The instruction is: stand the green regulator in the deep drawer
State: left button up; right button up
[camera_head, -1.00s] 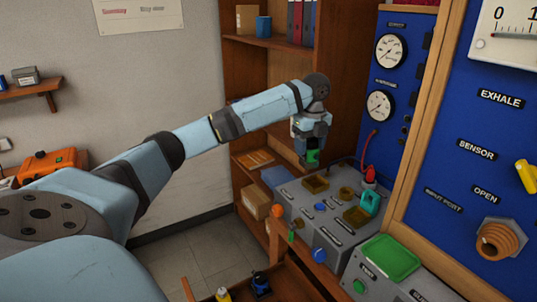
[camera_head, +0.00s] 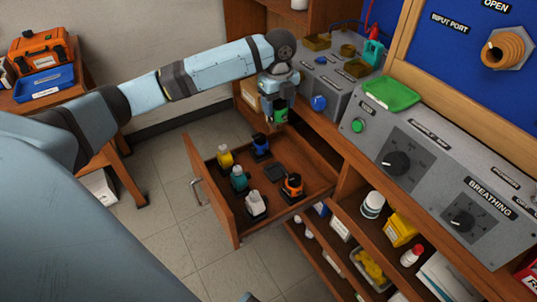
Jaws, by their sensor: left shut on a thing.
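My left gripper (camera_head: 278,118) is shut on the green regulator (camera_head: 280,108), a small block with a green body, partly hidden by the fingers. It hangs above the far right end of the open wooden drawer (camera_head: 236,220). In the drawer stand a yellow regulator (camera_head: 225,157), a blue one (camera_head: 261,146), a teal one (camera_head: 239,179), a white one (camera_head: 256,205) and an orange one (camera_head: 293,186). A dark, empty square holder (camera_head: 277,172) shows between the blue and orange ones. My right gripper is out of view.
The grey console (camera_head: 410,150) borders the drawer on the right, with a green tray (camera_head: 391,94) on it. A shelf below holds a white jar (camera_head: 373,204) and a yellow box (camera_head: 400,229). A side table with an orange case (camera_head: 39,53) stands at left. Floor left of the drawer is free.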

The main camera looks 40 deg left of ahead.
pick_arm(q)
jog(key=shift+s+d+f, duration=0.1)
jog(key=shift+s+f, duration=0.1)
jog(key=shift+f, duration=0.2)
jog(key=shift+s+d+f, duration=0.1)
jog(key=shift+s+f, duration=0.05)
jog(key=shift+f, duration=0.25)
notch_tip(320, 180, down, 20)
jog(key=b, duration=0.4)
jog(key=shift+r+b, duration=0.2)
jog(key=shift+b, duration=0.15)
jog(key=shift+r, duration=0.1)
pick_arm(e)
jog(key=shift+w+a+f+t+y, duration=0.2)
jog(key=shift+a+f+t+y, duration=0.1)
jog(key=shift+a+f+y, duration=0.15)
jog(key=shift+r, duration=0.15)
pick_arm(q)
jog(key=o, duration=1.2)
jog(key=shift+o, duration=0.4)
jog(key=shift+s, duration=0.1)
